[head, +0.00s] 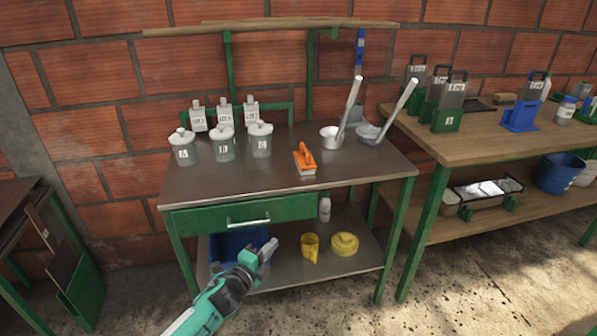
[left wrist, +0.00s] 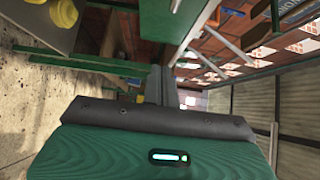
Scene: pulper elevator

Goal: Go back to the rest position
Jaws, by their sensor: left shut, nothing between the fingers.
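My left gripper (head: 266,252) is shut and empty in the head view. It is held in front of the metal-topped table (head: 300,208), below the level of the top and in front of the lower shelf. In the left wrist view its dark fingers (left wrist: 162,88) are together with nothing between them. The green drawer (head: 215,222) of the table is closed, and the gripper is apart from its handle (head: 248,222). My right gripper is not in view.
Jars, ladles and an orange-handled brush (head: 304,160) stand on the table. The lower shelf holds a blue bin (head: 228,246), a yellow jug (head: 310,246) and a yellow round container (head: 344,244). A wooden bench (head: 490,140) stands right. The concrete floor (head: 470,280) is clear in front.

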